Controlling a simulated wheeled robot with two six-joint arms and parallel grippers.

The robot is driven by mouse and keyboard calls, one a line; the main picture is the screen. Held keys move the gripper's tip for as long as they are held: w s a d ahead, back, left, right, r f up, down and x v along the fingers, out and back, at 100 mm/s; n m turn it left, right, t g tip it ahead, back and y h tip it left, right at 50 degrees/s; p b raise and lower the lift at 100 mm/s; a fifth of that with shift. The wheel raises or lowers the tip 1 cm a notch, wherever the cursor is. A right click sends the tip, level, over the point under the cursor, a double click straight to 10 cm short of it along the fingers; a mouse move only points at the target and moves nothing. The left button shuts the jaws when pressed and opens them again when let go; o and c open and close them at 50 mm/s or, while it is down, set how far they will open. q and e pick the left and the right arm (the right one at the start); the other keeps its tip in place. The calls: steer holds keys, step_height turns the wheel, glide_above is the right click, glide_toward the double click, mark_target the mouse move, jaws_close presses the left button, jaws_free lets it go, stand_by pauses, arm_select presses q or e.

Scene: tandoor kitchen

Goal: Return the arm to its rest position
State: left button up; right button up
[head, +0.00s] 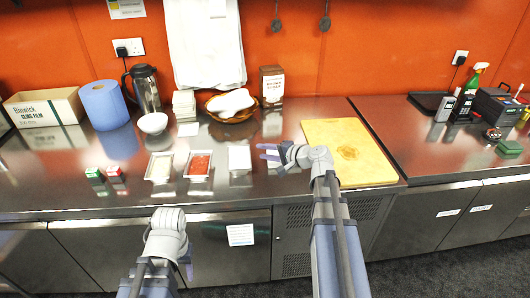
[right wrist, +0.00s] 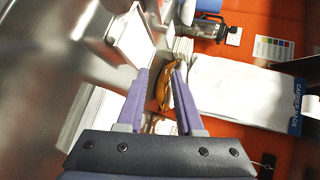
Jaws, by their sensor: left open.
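My right gripper (head: 268,152) is above the steel counter (head: 230,198), left of the wooden board (head: 335,130). In the right wrist view its purple fingers (right wrist: 160,100) stand apart, with nothing held between them. The brown basket (right wrist: 165,88) shows beyond the gap. My left arm hangs low in front of the counter's front edge. Its gripper (head: 187,264) points down beside the cabinet fronts, open and mostly hidden behind my own wrist. No object shows in it.
A white dish (head: 159,167), a tray of red food (head: 199,166) and a white block (head: 239,158) lie left of my right gripper. Small green-and-red boxes (head: 95,175) sit further left. A bowl, blue roll, flask and basket (head: 231,105) stand behind. The front counter edge is clear.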

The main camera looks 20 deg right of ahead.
step_height(320, 180, up, 3)
steer(key=shift+r+p, duration=0.15)
steer(key=shift+p, duration=1.05)
steer(key=s+a+f+n+g, duration=0.4)
steer(key=a, duration=0.5)
steer(key=s+a+f+n+g, duration=0.3)
steer(key=s+a+f, duration=0.1)
steer(key=a, duration=0.4)
steer(key=s+a+f+n+g+h, duration=0.2)
steer(key=s+a+f+n+h, duration=0.1)
steer(key=s, duration=0.5)
steer(key=s+a+f+n+g+h, duration=0.3)
steer(key=s+n, duration=0.3)
steer(key=s, duration=0.3)
steer(key=shift+g+h, duration=0.3)
steer(key=shift+h, duration=0.6)
